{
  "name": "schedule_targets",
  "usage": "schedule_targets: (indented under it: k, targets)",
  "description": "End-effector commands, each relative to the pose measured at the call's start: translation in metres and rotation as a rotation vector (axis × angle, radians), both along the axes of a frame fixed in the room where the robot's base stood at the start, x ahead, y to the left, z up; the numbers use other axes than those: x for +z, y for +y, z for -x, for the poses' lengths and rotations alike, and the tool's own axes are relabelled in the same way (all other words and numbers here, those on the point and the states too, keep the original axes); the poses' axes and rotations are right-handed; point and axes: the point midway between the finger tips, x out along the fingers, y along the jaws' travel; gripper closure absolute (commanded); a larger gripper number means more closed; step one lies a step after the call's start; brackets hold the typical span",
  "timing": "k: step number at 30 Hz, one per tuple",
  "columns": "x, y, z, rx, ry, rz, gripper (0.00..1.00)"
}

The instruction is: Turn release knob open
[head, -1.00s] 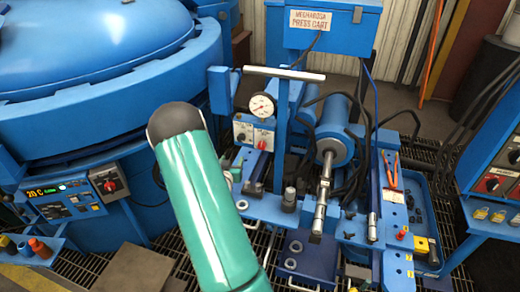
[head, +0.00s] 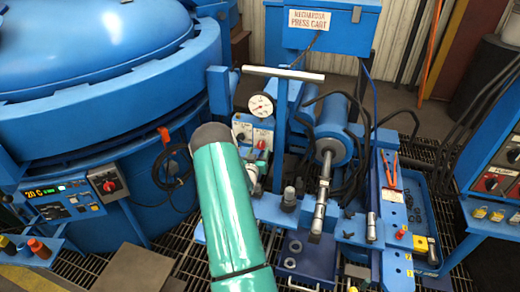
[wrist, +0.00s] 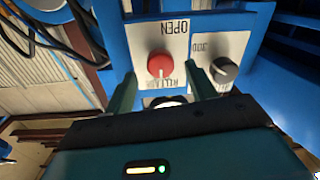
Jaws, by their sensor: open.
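The red release knob (wrist: 160,65) sits on a white plate marked OPEN, upside down in the wrist view. My gripper (wrist: 162,90) is open, its two teal fingers pointing toward the panel. The knob lies between the finger directions, just beyond the tips; nothing is visibly held. The wrist view does not clearly show the exact gap. In the head view the red knob (head: 262,145) shows on the blue valve panel, just right of my teal arm. My arm hides most of the gripper there.
A dark grey knob (wrist: 224,70) on its own white plate sits close right of the red one. A dial gauge (head: 261,105) and a T-shaped bar (head: 283,73) stand above the panel. The blue furnace (head: 95,110) fills the left; a press cylinder (head: 333,140) is on the right.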

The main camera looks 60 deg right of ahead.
Motion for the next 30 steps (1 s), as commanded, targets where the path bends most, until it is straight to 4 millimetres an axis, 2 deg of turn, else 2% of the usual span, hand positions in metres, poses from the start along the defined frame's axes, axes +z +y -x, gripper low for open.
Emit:
schedule_targets:
  k: [3,6,16,23,30]
  targets:
    - [0.0,-0.017,-0.003,-0.001,0.0,0.0,0.44]
    - [0.0,-0.025,-0.005,0.0,0.0,0.001,0.44]
    - [0.0,-0.029,-0.006,0.001,0.001,-0.001,0.44]
    - [0.0,-0.029,-0.006,0.0,0.001,-0.001,0.89]
    - [0.0,-0.029,-0.006,0.001,0.013,0.001,0.89]
